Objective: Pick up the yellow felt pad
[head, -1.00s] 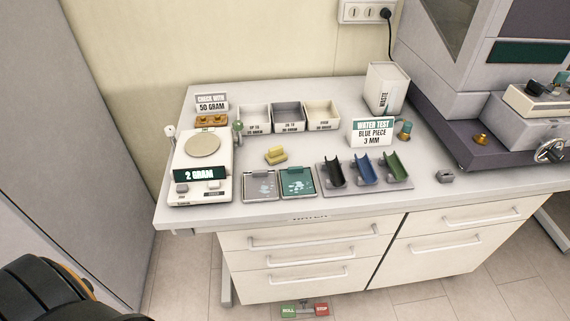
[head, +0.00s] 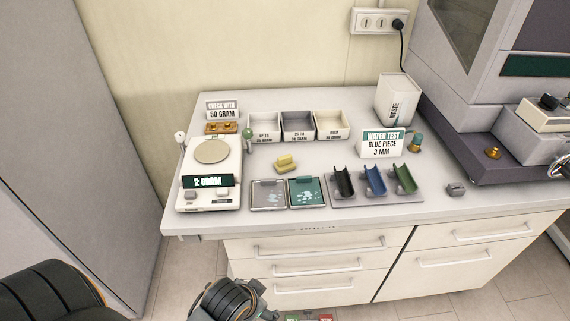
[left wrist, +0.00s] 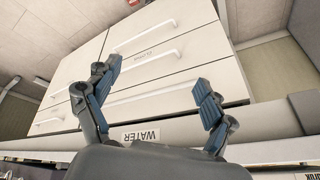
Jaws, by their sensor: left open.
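The yellow felt pad (head: 286,162) lies on the bench top in the head view, behind the grey and teal trays and in front of the row of bins. It looks like a small stack or a block with a raised part; I cannot tell which. My left gripper (left wrist: 155,95) is open and empty in the left wrist view, its blue-padded fingers spread in front of the drawer fronts. In the head view only parts of my left arm show at the bottom, below the bench edge and well away from the pad. My right gripper is not in view.
A scale (head: 210,178) reading 2 GRAM stands left of the pad. A grey tray (head: 253,206) and teal tray (head: 322,204) lie in front. Coloured cradles, a WATER TEST sign (head: 383,143) and a waste bin (head: 397,97) stand right. Sorting bins (head: 298,137) stand behind.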

